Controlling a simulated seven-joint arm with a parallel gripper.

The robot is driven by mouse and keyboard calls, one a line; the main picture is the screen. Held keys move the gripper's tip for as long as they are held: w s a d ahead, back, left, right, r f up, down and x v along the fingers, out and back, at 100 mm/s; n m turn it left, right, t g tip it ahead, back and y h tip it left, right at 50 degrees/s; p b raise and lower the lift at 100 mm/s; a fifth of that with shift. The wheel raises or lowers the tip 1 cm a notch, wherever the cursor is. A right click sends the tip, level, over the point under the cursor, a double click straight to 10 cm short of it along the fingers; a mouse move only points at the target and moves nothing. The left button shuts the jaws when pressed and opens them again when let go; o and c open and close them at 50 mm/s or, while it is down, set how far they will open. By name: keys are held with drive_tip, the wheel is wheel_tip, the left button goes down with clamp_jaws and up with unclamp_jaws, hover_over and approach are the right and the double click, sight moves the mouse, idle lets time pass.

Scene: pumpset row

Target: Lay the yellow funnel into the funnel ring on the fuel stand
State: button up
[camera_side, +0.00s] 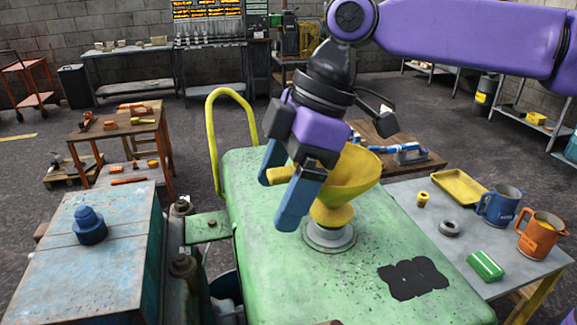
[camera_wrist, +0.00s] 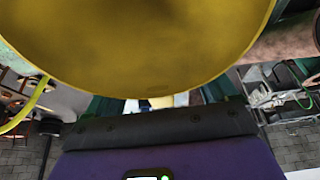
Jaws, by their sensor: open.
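The yellow funnel (camera_side: 350,178) stands upright, wide mouth up, over a grey round collar (camera_side: 330,240) on the green tank top; its spout end is hidden. My gripper (camera_side: 281,198), with blue fingers, is open at the funnel's left side. The funnel's yellow handle (camera_side: 280,175) shows between the fingers; I cannot tell if they touch it. A dark ring (camera_side: 449,228) lies on the grey side table (camera_side: 405,200); I cannot tell whether this is the funnel ring on the fuel stand.
The side table also holds a yellow tray (camera_side: 459,187), a blue jug (camera_side: 499,207), an orange jug (camera_side: 539,236), a green box (camera_side: 485,265) and a small yellow part (camera_side: 423,199). A yellow hooped rail (camera_side: 212,140) rises left of the tank. The tank's front top is clear.

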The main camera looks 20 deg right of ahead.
sight(277, 172)
clamp_jaws()
drive_tip(key=c, duration=1.6)
unclamp_jaws()
drive_tip(key=shift+r, duration=1.55)
clamp_jaws()
drive_tip(key=shift+r, duration=0.8)
